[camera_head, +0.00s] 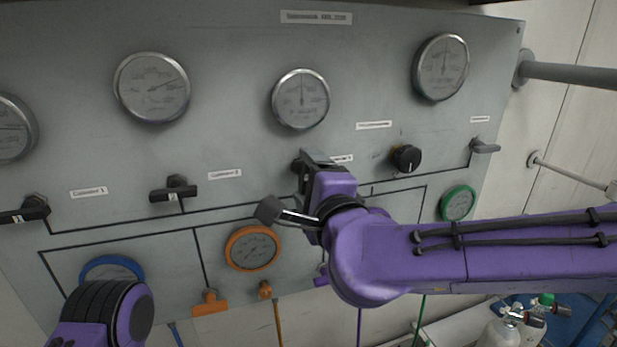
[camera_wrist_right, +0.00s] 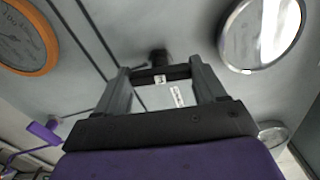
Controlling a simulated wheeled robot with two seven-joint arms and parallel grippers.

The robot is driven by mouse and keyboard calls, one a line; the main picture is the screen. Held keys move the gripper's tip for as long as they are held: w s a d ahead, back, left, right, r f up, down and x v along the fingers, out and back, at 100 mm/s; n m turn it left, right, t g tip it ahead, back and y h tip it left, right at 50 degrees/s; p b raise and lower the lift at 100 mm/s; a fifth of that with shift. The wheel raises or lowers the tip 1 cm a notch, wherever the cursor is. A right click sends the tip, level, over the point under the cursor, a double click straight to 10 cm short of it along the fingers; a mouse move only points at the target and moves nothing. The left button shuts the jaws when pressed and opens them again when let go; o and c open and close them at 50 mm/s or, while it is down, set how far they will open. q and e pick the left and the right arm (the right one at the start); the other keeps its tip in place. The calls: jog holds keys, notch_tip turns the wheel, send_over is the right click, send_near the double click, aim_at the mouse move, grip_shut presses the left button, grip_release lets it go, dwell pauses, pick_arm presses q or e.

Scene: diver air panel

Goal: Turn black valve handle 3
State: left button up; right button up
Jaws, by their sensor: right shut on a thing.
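Black valve handle 3 is a short black bar on the grey panel (camera_head: 230,20). In the head view my right gripper (camera_head: 308,162) covers most of it, below the middle silver gauge. In the right wrist view the handle (camera_wrist_right: 160,76) spans the space between the two fingers of my right gripper (camera_wrist_right: 162,80), with its stem and round mount behind it. The right gripper is shut on the handle. A small white mark shows on the bar. Part of my left arm shows at the lower left; its gripper is out of view.
Two similar black handles (camera_head: 24,210) (camera_head: 175,192) stand to the left. A round black knob (camera_head: 406,158) and a small grey lever (camera_head: 485,147) lie to the right. Silver gauges (camera_head: 301,99) sit above, and orange (camera_head: 253,248), blue and green-rimmed gauges below. Air cylinders stand at the lower right.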

dwell(0.3)
jog(key=o, duration=1)
jog(key=shift+o, duration=0.2)
jog(key=b+v, duration=0.3)
jog(key=v, duration=0.7)
jog(key=shift+s, duration=0.2)
